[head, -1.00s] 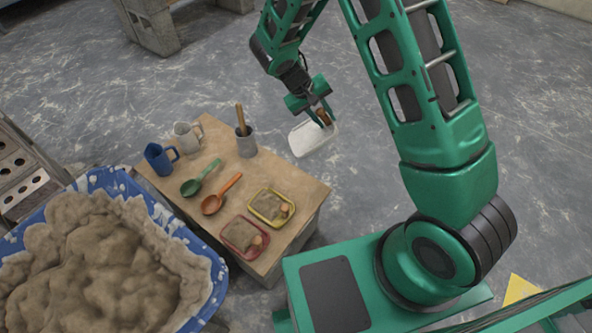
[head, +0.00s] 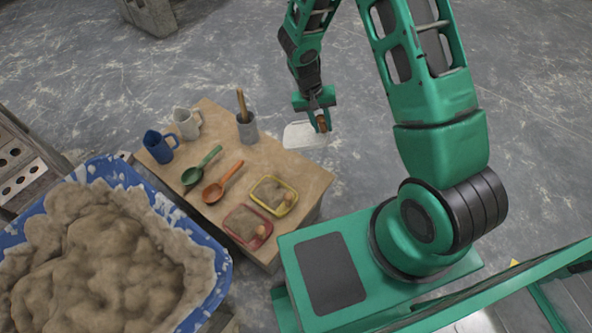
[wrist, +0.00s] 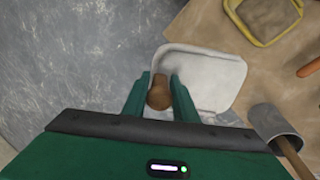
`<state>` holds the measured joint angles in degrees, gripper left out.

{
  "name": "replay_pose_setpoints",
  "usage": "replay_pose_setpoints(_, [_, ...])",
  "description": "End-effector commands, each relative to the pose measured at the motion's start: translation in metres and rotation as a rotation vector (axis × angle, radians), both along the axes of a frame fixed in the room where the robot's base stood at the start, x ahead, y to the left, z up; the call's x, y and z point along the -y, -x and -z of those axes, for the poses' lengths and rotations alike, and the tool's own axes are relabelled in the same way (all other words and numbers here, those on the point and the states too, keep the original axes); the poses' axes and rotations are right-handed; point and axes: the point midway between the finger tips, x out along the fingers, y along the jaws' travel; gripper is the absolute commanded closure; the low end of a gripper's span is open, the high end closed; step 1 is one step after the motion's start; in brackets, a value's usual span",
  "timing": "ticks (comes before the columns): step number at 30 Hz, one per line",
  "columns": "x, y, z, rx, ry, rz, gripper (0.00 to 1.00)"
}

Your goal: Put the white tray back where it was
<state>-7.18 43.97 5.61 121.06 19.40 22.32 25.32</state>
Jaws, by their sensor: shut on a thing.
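The white tray (head: 303,136) is held in the air by my gripper (head: 318,121) at the far right corner of the table, in the head view. In the wrist view the tray (wrist: 215,72) looks empty and white, with a brown knob-like grip (wrist: 159,95) between my gripper's fingers (wrist: 158,98). My gripper is shut on that grip. The tray partly overlaps the table edge in the wrist view and partly hangs over the floor. How high it is above the tabletop is hard to tell.
The table (head: 300,172) holds a yellow tray (head: 274,195), a red tray (head: 247,226), green (head: 203,165) and orange (head: 222,182) scoops, blue (head: 159,146) and whitish (head: 186,123) jugs, and a grey cup (head: 247,127) with handles. A blue tub of mortar (head: 200,250) stands at left. The table's far right corner looks bare.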

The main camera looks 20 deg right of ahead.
Motion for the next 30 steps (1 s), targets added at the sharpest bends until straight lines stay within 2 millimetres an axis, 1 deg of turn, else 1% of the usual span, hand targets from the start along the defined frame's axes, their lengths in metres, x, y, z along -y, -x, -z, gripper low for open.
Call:
replay_pose_setpoints(1, [-0.003,0.014,0.017,0.008,-0.042,0.083,1.00])
replay_pose_setpoints(4, [-0.017,0.033,0.043,0.052,-0.116,0.247,1.00])
replay_pose_setpoints(7, [-0.030,0.048,0.059,0.096,-0.167,0.388,1.00])
replay_pose_setpoints(11, [-0.042,0.060,0.071,0.143,-0.207,0.510,1.00])
replay_pose_setpoints(17, [-0.050,0.066,0.082,0.170,-0.224,0.581,1.00])
replay_pose_setpoints(24, [-0.050,0.066,0.118,0.171,-0.225,0.582,1.00])
replay_pose_setpoints(27, [-0.050,0.066,0.129,0.170,-0.224,0.582,1.00])
replay_pose_setpoints(30, [-0.050,0.066,0.134,0.172,-0.224,0.581,1.00])
